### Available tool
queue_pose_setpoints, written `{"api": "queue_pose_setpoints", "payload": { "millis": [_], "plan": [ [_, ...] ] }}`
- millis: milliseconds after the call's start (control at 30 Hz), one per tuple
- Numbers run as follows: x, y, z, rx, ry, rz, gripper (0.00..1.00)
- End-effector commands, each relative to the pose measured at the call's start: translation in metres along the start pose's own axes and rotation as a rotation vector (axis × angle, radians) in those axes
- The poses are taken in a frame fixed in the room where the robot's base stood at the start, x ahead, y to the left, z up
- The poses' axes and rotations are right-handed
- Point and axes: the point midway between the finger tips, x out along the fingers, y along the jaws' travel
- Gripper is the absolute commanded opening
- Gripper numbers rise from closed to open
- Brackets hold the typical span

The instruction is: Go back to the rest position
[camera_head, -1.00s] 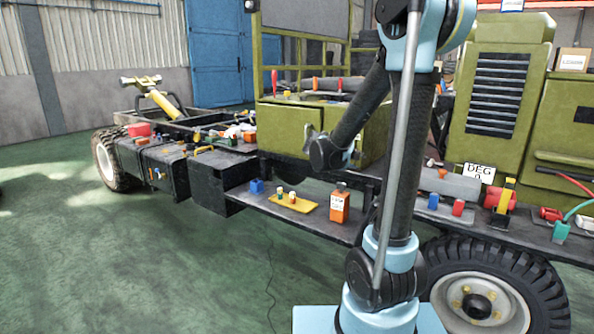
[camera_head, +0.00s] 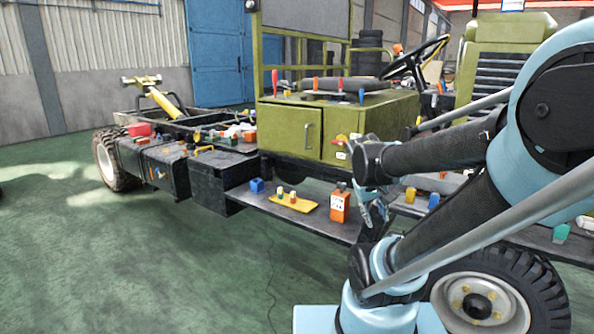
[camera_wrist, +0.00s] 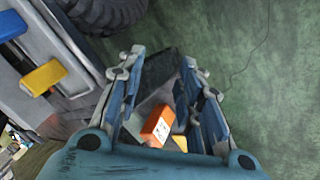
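My gripper (camera_head: 374,214) hangs over the running board, just right of the orange box, in the head view. In the wrist view my gripper (camera_wrist: 163,62) has its two fingers apart, with nothing held between them. The orange box with a white label (camera_head: 339,206) stands upright on the black running board (camera_head: 322,229). It also shows through the gap between the fingers in the wrist view (camera_wrist: 158,125). My arm is bent and covers part of the truck's right side.
The green truck cab (camera_head: 290,128) stands behind the board. A blue block (camera_head: 257,185) and a yellow plate (camera_head: 292,203) with small pieces lie left of the orange box. The front tyre (camera_head: 500,290) is at lower right. The green floor (camera_head: 120,260) at left is clear.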

Motion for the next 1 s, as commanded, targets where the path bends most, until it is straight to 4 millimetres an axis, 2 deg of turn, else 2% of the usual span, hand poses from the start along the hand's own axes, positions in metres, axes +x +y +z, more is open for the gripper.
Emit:
{"api": "queue_pose_setpoints", "payload": {
  "millis": [33, 200, 400, 600, 1000],
  "plan": [
    [0.001, -0.007, 0.014, 0.022, -0.011, -0.033, 0.33],
    [0.0, -0.034, 0.051, 0.089, -0.042, -0.153, 0.33],
    [-0.001, -0.061, 0.08, 0.146, -0.065, -0.26, 0.33],
    [-0.002, -0.072, 0.089, 0.167, -0.074, -0.304, 0.33],
    [-0.002, -0.072, 0.089, 0.167, -0.074, -0.304, 0.33]
  ]
}}
